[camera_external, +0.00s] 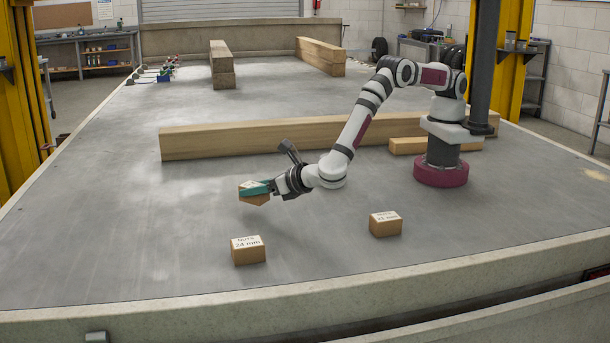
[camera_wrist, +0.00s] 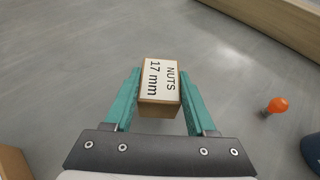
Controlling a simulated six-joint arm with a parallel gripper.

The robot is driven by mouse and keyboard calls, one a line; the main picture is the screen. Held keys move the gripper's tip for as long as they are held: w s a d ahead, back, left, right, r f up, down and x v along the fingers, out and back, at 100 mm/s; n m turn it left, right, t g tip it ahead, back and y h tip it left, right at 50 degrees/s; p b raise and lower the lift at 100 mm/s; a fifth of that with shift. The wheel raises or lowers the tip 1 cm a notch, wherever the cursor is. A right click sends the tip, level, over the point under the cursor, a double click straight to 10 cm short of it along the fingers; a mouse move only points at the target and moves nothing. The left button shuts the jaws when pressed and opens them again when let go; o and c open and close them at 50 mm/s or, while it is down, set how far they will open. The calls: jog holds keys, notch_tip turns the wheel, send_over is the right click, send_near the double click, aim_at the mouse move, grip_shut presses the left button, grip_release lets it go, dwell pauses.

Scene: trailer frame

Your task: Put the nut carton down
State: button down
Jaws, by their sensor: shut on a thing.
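My gripper (camera_wrist: 158,95) is shut on a small brown carton (camera_wrist: 160,108) with a white label reading "NUTS 17 mm". The teal fingers lie along its two sides in the wrist view. In the external view the held carton (camera_external: 254,199) shows at the end of my gripper (camera_external: 258,188), partly covered by a finger. It looks slightly tilted; I cannot tell whether it touches the grey bed. A second carton (camera_external: 248,254), labelled as 24 mm nuts, stands in front of it. A third carton (camera_external: 385,226) with a nut label stands to the right.
The grey trailer bed (camera_external: 110,240) is clear to the left of the cartons. A long timber beam (camera_external: 290,136) lies behind my gripper, with a shorter timber (camera_external: 405,146) near my base. An orange round object (camera_wrist: 278,105) shows at the right in the wrist view.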

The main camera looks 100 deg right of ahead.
aim_at(265, 200)
notch_tip(265, 200, down, 3)
jog(key=shift+f, duration=0.15)
jog(key=shift+f, duration=0.15)
jog(key=shift+c, duration=1.1)
grip_release()
